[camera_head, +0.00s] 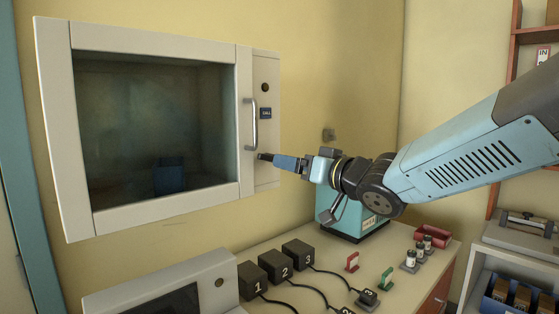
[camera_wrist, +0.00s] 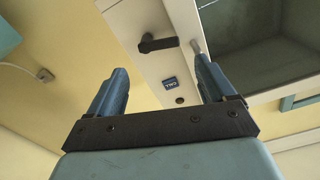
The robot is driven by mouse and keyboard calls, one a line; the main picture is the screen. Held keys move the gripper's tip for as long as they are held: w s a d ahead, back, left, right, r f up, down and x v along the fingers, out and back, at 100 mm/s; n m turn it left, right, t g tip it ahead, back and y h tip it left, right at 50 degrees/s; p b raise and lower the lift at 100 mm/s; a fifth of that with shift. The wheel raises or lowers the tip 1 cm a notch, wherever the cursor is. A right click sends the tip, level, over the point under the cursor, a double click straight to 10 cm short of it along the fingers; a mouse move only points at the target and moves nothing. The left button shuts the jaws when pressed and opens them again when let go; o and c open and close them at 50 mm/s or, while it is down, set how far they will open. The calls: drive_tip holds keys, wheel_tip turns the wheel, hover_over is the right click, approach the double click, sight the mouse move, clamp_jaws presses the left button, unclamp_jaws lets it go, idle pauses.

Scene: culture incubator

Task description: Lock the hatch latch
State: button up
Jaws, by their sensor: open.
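The incubator hatch (camera_head: 160,122) is a glass door in a cream frame, and it looks shut. Its metal bar handle (camera_head: 252,122) is at the right edge, and the handle's end also shows in the wrist view (camera_wrist: 196,45). The hatch latch (camera_wrist: 160,44) is a small dark lever on the cream strip beside the door. It lies roughly horizontal, its free end toward the door. In the head view the latch (camera_head: 264,156) sits below the handle, partly hidden by my gripper (camera_head: 280,160). My gripper (camera_wrist: 160,63) is open and empty, with the latch ahead between its blue fingers, apart from them.
A label plate (camera_head: 265,113) is on the strip. Below are numbered black boxes (camera_head: 272,266), red and green holders (camera_head: 387,277), small vials (camera_head: 411,258) and a teal machine (camera_head: 345,225) on the counter. A blue item (camera_head: 168,175) stands inside the incubator.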

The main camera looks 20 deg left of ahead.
sight(270, 160)
drive_tip(key=x, duration=0.8)
drive_tip(key=c, duration=0.8)
drive_tip(key=shift+f+n, duration=0.15)
drive_tip(key=shift+n, duration=0.65)
drive_tip(key=shift+f+n, duration=0.15)
drive_tip(key=shift+n, duration=0.65)
drive_tip(key=o, duration=0.8)
drive_tip(key=shift+s, duration=0.1)
drive_tip(key=v, duration=1.3)
drive_tip(key=shift+s+d, duration=0.15)
drive_tip(key=shift+d, duration=0.25)
